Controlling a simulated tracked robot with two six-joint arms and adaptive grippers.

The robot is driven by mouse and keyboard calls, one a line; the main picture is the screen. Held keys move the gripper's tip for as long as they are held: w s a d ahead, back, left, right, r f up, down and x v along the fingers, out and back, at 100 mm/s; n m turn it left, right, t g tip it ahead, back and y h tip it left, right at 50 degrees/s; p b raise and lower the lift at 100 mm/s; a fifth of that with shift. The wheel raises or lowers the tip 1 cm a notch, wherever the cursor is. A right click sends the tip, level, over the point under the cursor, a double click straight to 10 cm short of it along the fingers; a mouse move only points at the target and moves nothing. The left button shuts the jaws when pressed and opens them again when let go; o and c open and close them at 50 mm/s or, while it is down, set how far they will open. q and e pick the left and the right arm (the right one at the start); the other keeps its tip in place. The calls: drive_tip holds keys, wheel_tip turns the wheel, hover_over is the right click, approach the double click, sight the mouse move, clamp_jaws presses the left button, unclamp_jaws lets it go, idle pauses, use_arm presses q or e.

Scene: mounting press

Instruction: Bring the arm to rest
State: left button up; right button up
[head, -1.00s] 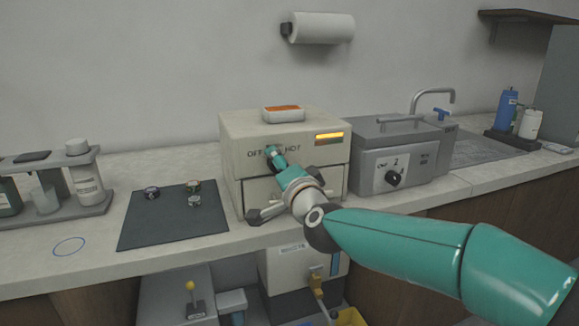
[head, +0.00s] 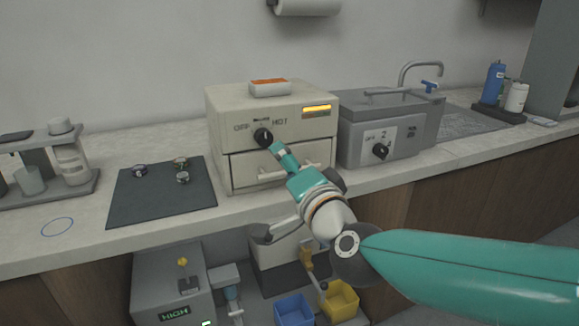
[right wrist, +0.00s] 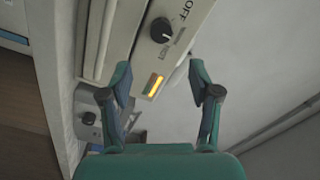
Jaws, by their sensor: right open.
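My right arm comes in from the right in the head view. Its teal right gripper (head: 276,149) is in front of the beige box, just below and right of its black knob (head: 263,137), and looks apart from it. In the right wrist view the right gripper (right wrist: 160,80) is open, with nothing between its fingers. The knob (right wrist: 160,30) shows beyond them, beside the lettering OFF and HOT. An orange light (head: 317,109) glows on the beige box (head: 225,108). My left gripper is not in view.
A grey box with a dial (head: 360,140) stands right of the beige box. A dark mat (head: 150,205) with several small round pieces lies left. Below the counter are a grey unit (head: 150,280), a blue bin (head: 294,308) and a yellow bin (head: 342,298).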

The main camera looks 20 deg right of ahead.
drive_tip(key=shift+s, duration=0.25)
